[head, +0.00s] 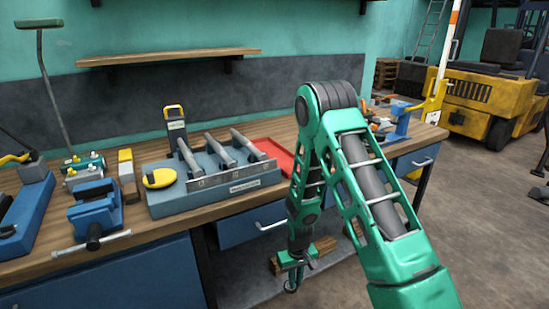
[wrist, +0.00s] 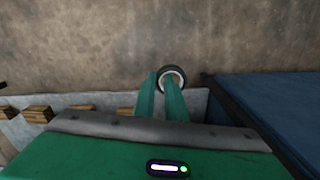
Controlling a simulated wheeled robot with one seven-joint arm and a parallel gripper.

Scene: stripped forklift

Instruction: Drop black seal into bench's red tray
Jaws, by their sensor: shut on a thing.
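The black seal (wrist: 172,73) is a small ring with a dark outer edge and a paler inside, held at the fingertips in the wrist view. In the head view it is a small dark ring (head: 291,287) at the bottom of my gripper (head: 292,276). My gripper also shows in the wrist view (wrist: 161,88), its two green fingers shut on the seal. It hangs low in front of the bench (head: 150,225), below the top. The red tray (head: 277,153) lies flat on the bench top, partly hidden by a grey-blue tool block and my arm.
The tool block (head: 215,185) with several upright handles stands left of the tray. A blue vise (head: 95,212) stands further left and another blue tool (head: 397,122) to the right. Wooden blocks (head: 325,245) lie below the bench. Open floor lies right; a yellow forklift (head: 495,105) stands behind.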

